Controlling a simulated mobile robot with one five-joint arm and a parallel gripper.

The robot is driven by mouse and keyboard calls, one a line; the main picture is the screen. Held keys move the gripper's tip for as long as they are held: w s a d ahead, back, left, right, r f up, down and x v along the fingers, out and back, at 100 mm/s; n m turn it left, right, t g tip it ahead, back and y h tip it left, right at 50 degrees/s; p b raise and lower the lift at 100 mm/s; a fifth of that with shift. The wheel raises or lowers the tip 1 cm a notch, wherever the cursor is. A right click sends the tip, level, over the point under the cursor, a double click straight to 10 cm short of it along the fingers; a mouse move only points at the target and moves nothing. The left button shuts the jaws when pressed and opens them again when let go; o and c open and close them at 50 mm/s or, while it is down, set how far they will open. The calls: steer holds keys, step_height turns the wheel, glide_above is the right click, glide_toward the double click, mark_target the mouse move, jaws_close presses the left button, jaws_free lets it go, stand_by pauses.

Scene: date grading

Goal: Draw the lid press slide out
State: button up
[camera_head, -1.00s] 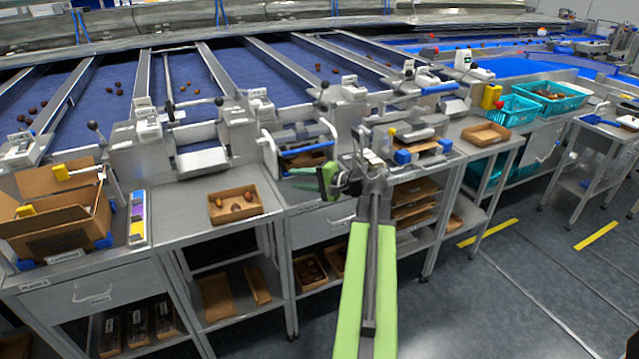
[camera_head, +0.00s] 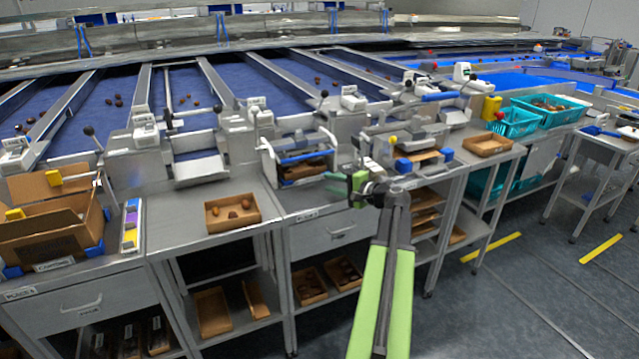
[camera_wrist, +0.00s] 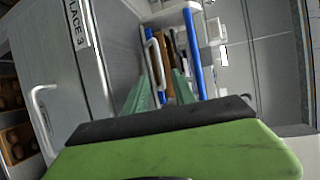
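On the bench above the Place 3 drawer stands a white-framed press (camera_head: 268,160) with a blue bar and a dark, brown-filled slide (camera_head: 303,170). The wrist view shows a white U-shaped handle (camera_wrist: 152,45) beside a brown block, between two blue rails (camera_wrist: 192,50). I take this to be the slide of the lid press. My gripper (camera_head: 343,184) is in front of the press and a little to its right. In the wrist view my gripper (camera_wrist: 160,90) has its two green fingers apart, with the handle ahead between them. Contact cannot be told.
The Place 3 drawer (camera_head: 335,235) with its own handle is below the press. Another device with blue blocks (camera_head: 403,165) stands close on the right. An open box of dates (camera_head: 232,213) is on the left bench. Open floor (camera_head: 475,290) lies at the right.

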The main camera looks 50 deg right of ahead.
mark_target(314, 178)
steer(key=w, duration=0.3)
steer(key=w+f+b, duration=0.1)
steer(key=w, duration=0.2)
steer(key=shift+w+f, duration=0.1)
steer(key=shift+a, duration=0.1)
jaws_close()
stand_by(1.0)
